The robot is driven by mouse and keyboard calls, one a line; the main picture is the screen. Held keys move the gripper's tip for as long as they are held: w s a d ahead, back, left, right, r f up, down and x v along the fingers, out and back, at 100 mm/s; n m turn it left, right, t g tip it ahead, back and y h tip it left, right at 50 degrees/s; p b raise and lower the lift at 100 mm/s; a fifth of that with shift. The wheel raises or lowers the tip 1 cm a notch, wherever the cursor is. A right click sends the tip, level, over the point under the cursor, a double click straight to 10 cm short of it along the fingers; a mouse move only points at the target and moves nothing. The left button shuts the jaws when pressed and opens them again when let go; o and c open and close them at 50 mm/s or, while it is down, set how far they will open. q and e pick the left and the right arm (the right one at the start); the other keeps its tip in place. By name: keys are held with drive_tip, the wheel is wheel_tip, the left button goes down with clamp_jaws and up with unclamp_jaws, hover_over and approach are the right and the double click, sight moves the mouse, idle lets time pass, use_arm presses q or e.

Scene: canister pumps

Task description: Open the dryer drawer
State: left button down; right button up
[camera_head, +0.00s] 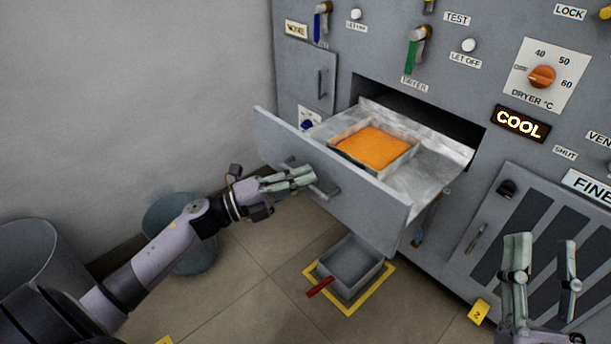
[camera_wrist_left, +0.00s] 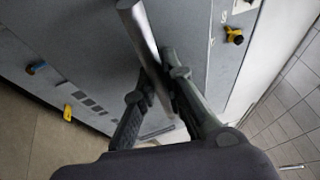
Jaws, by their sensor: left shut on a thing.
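The dryer drawer (camera_head: 335,180) stands pulled out from the grey machine. Inside it is a square metal tray (camera_head: 402,164) filled with orange material (camera_head: 374,147). My left gripper (camera_head: 305,178) is at the drawer's front, shut on the bar handle (camera_head: 328,193). In the left wrist view the handle (camera_wrist_left: 140,32) runs between the two fingers of my left gripper (camera_wrist_left: 165,95). My right gripper (camera_head: 541,262) is at the lower right, its fingers apart and nothing between them, in front of a dark-striped panel.
A grey bin with a red handle (camera_head: 350,265) stands on a yellow-outlined floor square below the drawer. Two round bins (camera_head: 180,225) (camera_head: 35,255) stand at the left by the wall. The dryer dial (camera_head: 541,77) and a lit COOL sign (camera_head: 521,123) are on the machine face.

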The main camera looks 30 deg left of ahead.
use_arm(q)
drive_tip(key=c, duration=1.9)
unclamp_jaws()
drive_tip(key=v, duration=1.2)
drive_tip(key=shift+f, duration=0.15)
drive_tip(key=shift+d, duration=0.1)
